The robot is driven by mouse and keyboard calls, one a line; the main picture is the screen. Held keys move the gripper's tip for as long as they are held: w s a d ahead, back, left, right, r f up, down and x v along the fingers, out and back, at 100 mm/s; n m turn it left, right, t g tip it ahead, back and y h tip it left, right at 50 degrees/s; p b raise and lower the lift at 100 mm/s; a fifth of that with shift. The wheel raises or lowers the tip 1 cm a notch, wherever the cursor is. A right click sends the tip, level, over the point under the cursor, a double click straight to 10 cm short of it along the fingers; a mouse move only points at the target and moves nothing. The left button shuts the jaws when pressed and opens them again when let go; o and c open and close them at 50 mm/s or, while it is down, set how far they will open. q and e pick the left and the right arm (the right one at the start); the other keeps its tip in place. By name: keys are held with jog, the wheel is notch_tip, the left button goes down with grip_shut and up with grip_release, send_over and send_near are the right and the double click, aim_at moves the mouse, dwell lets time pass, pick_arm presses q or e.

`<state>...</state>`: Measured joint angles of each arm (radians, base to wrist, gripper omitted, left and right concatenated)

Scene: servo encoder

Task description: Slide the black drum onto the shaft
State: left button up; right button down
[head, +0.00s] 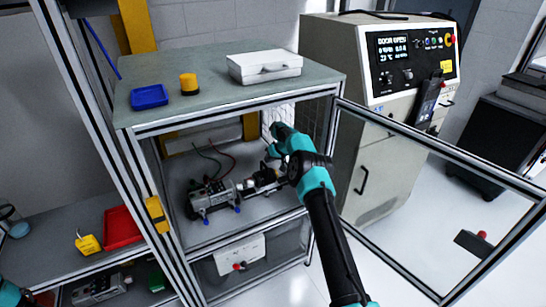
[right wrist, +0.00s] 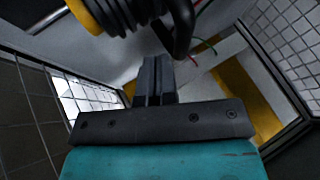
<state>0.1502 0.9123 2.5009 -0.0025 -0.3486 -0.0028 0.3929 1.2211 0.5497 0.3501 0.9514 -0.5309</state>
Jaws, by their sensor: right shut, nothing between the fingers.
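My right gripper (right wrist: 155,70) is shut and empty, its two dark fingers together in the right wrist view. In the head view its arm reaches into the open cabinet, by the right end of a motor assembly (head: 212,196). Dark round parts (head: 264,178) sit at that end, partly behind my arm. In the right wrist view a black ribbed round part with a yellow band (right wrist: 92,16) is close above the fingers, cut by the frame. I cannot tell which dark part is the drum. The shaft is not clearly visible.
The cabinet's clear framed door (head: 440,165) stands open at right. A white case (head: 264,68), blue tray (head: 149,97) and yellow cylinder (head: 189,84) are on its top. A red tray (head: 122,230) is at left.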

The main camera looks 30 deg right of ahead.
aim_at(259, 172)
jog(key=shift+w+a+f, duration=0.15)
jog(key=shift+w+f, duration=0.05)
jog(key=shift+f, duration=0.15)
jog(key=shift+a, duration=0.15)
jog(key=shift+w+a, duration=0.2)
jog(key=shift+a, duration=2.5)
jog(key=shift+s+d+r, duration=0.15)
jog(key=shift+s+r, duration=0.05)
jog(key=shift+r, duration=0.25)
jog(key=v, duration=0.9)
jog(key=shift+d, duration=0.2)
jog(key=shift+f, duration=0.1)
